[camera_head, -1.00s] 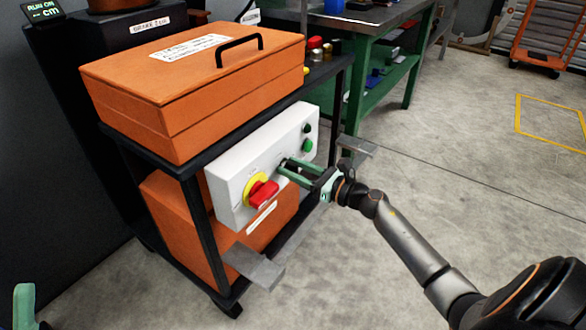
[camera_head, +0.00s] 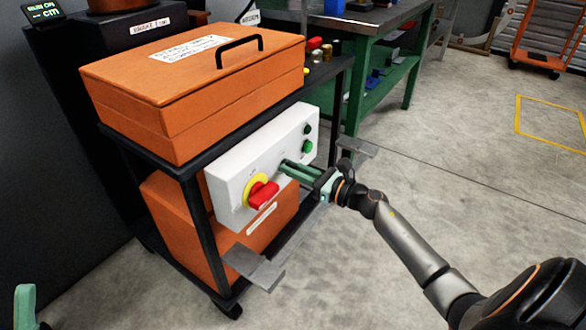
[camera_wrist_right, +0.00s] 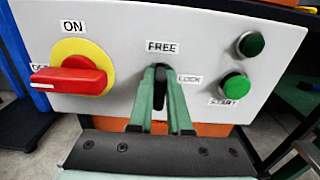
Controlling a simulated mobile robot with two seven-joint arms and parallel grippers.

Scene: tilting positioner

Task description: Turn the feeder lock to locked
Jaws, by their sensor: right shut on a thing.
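The feeder lock is a small black lever knob (camera_wrist_right: 160,74) on the white control panel (camera_head: 262,140). It stands upright, towards the FREE label (camera_wrist_right: 161,47); the LOCK label (camera_wrist_right: 189,79) is to its right. My right gripper (camera_head: 286,168) is at the panel with its green fingers on either side of the knob, shut on it. The fingers hide part of the knob in the head view. Of my left gripper, only a green finger (camera_head: 24,305) shows at the lower left edge of the head view.
A red rotary switch on a yellow disc (camera_head: 262,192) sits left of the lock. Two green buttons (camera_head: 308,137) are to its right. The panel is on a black cart with an orange toolbox (camera_head: 200,100) on top. Open floor (camera_head: 440,170) lies to the right.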

